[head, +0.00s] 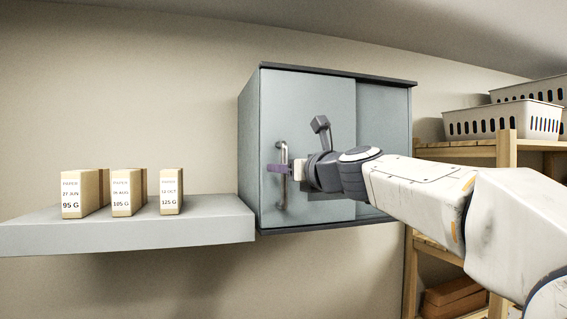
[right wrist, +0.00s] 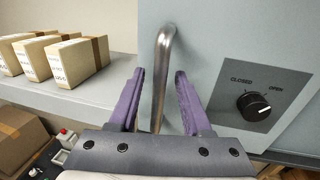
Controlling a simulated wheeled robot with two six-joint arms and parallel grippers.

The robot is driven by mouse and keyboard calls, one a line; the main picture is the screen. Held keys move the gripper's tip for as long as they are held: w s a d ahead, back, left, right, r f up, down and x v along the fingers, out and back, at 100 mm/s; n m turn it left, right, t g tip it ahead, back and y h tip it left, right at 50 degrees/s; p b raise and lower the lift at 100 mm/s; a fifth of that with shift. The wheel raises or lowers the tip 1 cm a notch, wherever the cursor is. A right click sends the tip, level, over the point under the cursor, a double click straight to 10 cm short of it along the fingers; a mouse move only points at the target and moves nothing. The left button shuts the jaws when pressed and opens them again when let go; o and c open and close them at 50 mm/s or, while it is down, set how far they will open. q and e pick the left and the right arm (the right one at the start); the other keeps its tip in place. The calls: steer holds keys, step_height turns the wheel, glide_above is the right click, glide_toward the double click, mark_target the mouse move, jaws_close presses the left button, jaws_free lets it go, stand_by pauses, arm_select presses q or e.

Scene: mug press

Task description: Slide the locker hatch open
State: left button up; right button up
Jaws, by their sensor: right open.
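The grey locker (head: 340,76) hangs on the wall with a dark top. Its front hatch panel (head: 275,100) covers the left part of the front, beside another grey panel (head: 384,125) on the right. A vertical metal bar handle (head: 283,192) is on the hatch; it also shows in the right wrist view (right wrist: 162,70). My right gripper (head: 282,169) is at the handle. In the right wrist view its purple fingers (right wrist: 160,80) stand apart, one on each side of the bar, with gaps visible. My left gripper is not in view.
A dark knob (right wrist: 254,106) with CLOSED and OPEN labels sits right of the handle. A grey shelf (head: 120,232) left of the locker holds paper boxes (head: 85,190). A wooden rack (head: 505,150) with white baskets (head: 490,120) stands at the right.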

steer(key=shift+w+a, duration=0.15)
steer(key=shift+w, duration=0.15)
jaws_close()
stand_by(1.3)
